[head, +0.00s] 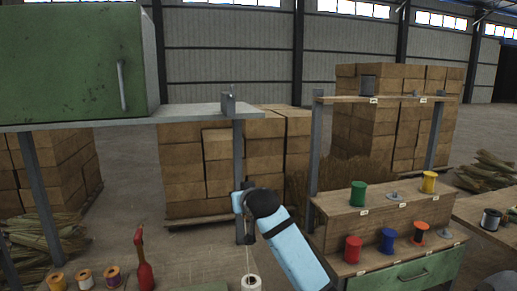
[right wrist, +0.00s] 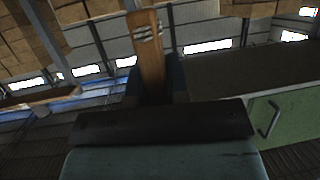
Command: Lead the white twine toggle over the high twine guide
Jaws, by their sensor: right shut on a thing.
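My right gripper (head: 241,208) reaches in from the lower right in the head view, below the green cabinet's shelf. In the right wrist view it (right wrist: 156,88) is shut on a wooden toggle (right wrist: 150,52) with pale windings near its far end. In the head view the toggle is mostly hidden by the gripper. White twine (head: 248,262) runs up from a white spool (head: 252,283) to just under the gripper. The high twine guide (head: 230,103), a small grey metal fitting, stands on the shelf's right end, above and apart from the gripper. My left gripper is not in view.
A green cabinet (head: 75,68) stands on the grey shelf (head: 195,112); a post (head: 239,165) holds its right end. A red bottle (head: 144,262) and several spools stand at the lower left. A stepped wooden rack (head: 335,217) with coloured spools stands on the right.

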